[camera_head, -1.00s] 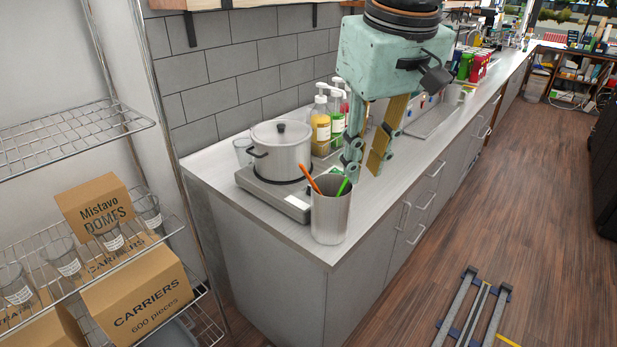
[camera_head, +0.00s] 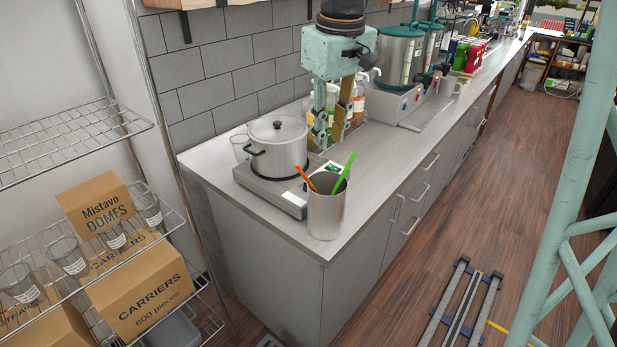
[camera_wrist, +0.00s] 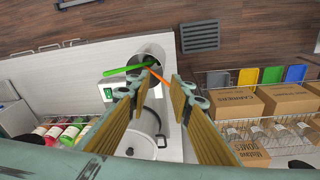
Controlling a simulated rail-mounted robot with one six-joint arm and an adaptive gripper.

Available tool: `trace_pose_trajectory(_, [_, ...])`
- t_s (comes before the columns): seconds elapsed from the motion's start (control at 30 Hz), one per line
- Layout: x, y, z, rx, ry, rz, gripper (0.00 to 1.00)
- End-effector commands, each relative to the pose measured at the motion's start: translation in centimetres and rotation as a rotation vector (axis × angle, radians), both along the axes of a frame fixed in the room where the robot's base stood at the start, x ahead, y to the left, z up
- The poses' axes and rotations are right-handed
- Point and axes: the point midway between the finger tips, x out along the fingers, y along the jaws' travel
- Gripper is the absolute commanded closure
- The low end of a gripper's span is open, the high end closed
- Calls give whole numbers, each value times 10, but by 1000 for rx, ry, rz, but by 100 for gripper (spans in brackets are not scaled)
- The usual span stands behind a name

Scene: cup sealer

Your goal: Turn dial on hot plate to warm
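The hot plate (camera_head: 262,186) sits near the counter's left end with a lidded steel pot (camera_head: 280,150) on it. I cannot make out its dial clearly; the steel cup (camera_head: 328,212) stands near its front right corner and hides part of that side. My gripper (camera_head: 328,140) points down, just behind and right of the pot, above the counter. In the wrist view my gripper (camera_wrist: 160,82) is open and empty, with the pot (camera_wrist: 143,140) below and between its fingers.
The cup holds an orange and a green stick (camera_head: 345,172). A small green display (camera_wrist: 107,93) shows beside the hot plate. Sauce bottles (camera_head: 360,98) and steel dispensers (camera_head: 400,58) stand farther back. A wire shelf with boxes (camera_head: 142,295) is at left. The counter right of the cup is clear.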

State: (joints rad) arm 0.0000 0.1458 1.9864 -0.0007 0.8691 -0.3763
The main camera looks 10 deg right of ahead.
Motion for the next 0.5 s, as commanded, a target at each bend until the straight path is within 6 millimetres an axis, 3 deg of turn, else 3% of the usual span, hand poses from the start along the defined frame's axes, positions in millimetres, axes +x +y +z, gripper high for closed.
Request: trace_pose_trajectory(0.5, [83, 0, -36, -10, 51, 88, 80])
